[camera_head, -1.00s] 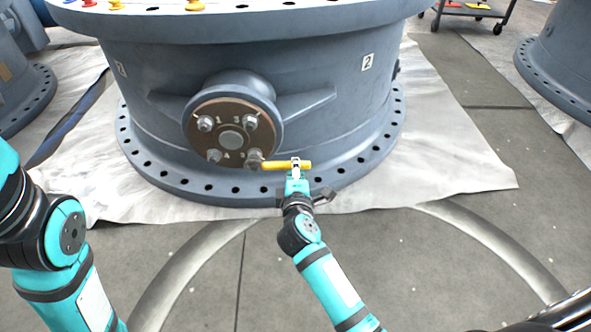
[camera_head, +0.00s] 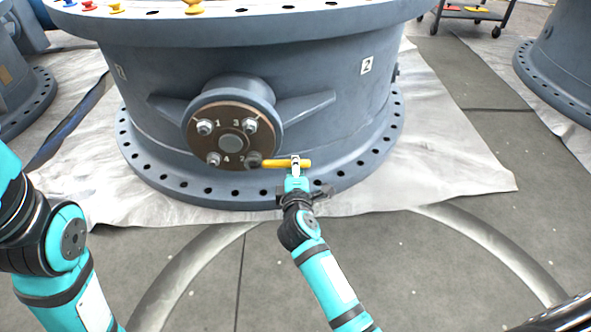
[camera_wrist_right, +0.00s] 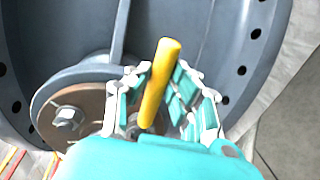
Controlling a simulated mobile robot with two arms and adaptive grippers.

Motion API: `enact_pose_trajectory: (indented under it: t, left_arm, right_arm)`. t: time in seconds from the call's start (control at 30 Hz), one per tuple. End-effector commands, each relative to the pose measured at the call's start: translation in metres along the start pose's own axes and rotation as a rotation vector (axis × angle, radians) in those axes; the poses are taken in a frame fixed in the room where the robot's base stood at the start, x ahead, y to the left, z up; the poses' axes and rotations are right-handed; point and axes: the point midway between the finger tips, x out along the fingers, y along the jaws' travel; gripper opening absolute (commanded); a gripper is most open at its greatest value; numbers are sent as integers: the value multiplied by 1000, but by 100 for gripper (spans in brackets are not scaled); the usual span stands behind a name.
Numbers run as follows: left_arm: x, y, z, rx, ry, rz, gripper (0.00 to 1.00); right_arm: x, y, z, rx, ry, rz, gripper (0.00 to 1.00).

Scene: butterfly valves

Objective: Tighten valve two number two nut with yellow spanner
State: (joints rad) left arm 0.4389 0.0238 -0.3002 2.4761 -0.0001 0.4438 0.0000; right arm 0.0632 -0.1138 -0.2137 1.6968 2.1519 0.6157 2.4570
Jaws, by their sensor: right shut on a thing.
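Valve two (camera_head: 310,80) is a large grey valve body with a "2" label. Its brown round plate (camera_head: 230,137) carries nuts numbered 1 to 4. The number two nut (camera_head: 253,159) is at the plate's lower right, covered by the dark head of the yellow spanner (camera_head: 275,163). My right gripper (camera_head: 296,165) is shut on the spanner's yellow handle, which lies about level. In the right wrist view the yellow handle (camera_wrist_right: 158,85) stands between the fingers of my right gripper (camera_wrist_right: 165,100). My left arm shows at the left, but its gripper is out of view.
The valve's bottom flange (camera_head: 340,185) with bolt holes lies just behind and below my right gripper. Yellow, red and blue small parts sit on the top flange. A second valve stands at the right (camera_head: 560,70). The floor in front is clear.

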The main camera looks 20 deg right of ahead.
Motion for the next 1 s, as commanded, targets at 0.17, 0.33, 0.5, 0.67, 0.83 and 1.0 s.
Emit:
enact_pose_trajectory:
  t: [0.17, 0.33, 0.5, 0.67, 0.83, 1.0]
  left_arm:
    - [1, 0, 0, 1, 3, 1, 40]
    - [3, 0, -2, 1, 11, 4, 40]
    - [3, 0, -2, 2, 12, 4, 40]
    - [2, 0, -2, 2, 12, 4, 40]
    - [2, 0, -2, 2, 11, 4, 40]
    - [2, 0, -2, 1, 10, 4, 40]
  right_arm:
    - [1, 1, 0, 0, 0, 2, 0]
    - [1, 1, 0, 0, 0, 2, 0]
    - [4, 2, 0, 0, 0, 2, 0]
    - [8, 2, 0, -1, -1, 2, 0]
    - [12, 3, 0, 0, 0, 2, 0]
    - [12, 3, 0, 0, 0, 2, 0]
